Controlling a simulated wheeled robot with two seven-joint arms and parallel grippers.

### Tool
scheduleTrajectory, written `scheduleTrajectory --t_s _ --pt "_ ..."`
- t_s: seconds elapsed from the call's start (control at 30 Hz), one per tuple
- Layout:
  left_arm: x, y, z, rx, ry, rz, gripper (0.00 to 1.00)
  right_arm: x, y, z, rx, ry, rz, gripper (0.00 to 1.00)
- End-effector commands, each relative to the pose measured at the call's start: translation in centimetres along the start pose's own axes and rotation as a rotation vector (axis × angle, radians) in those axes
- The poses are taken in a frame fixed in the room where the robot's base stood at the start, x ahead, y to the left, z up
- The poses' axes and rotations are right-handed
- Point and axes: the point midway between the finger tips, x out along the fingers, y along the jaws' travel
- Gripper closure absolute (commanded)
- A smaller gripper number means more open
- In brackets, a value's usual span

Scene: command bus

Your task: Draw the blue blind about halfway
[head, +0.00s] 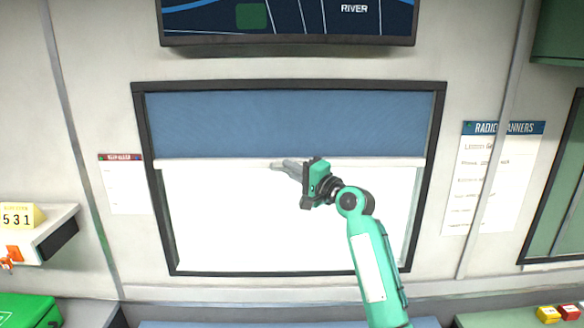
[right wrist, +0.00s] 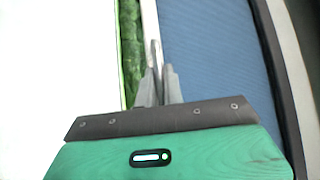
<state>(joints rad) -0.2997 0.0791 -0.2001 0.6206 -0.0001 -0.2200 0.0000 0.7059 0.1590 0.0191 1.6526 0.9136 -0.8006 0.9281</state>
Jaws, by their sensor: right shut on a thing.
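The blue blind (head: 290,122) hangs in the upper part of the dark-framed window, covering a bit under half of it. Its white bottom bar (head: 370,162) runs level across the window. My right gripper (head: 276,166) is at the bar, left of its middle, and is shut on it. In the right wrist view, the closed fingers (right wrist: 156,70) meet the pale bar (right wrist: 150,22), with the blue fabric (right wrist: 212,65) to the right. The fingers hide a short part of the bar. My left gripper is not in view.
The bright pane (head: 240,220) below the bar is clear apart from my right arm. A screen (head: 290,22) hangs above the window. A paper notice (head: 490,180) is on the right wall, and a shelf (head: 45,230) juts out at left.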

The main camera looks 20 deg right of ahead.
Motion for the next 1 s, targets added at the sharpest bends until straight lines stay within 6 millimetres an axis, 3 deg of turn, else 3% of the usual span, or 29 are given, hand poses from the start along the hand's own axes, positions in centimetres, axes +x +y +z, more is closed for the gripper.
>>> scheduleTrajectory --t_s 0.03,0.2,0.5,0.7,1.0 --pt "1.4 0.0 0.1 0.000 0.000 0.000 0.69 -0.2 2.0 0.3 0.001 -0.001 0.004 1.00" --pt "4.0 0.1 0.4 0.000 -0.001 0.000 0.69 -0.8 6.2 0.8 0.001 -0.001 0.005 1.00" --pt "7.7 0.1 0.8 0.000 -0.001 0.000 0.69 -1.6 12.0 1.6 0.001 -0.001 0.004 1.00" --pt "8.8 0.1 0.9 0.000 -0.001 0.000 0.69 -1.8 13.8 1.9 0.001 -0.001 0.004 1.00" --pt "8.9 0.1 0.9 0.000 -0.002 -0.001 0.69 -1.8 14.1 1.9 0.000 -0.002 0.003 1.00"
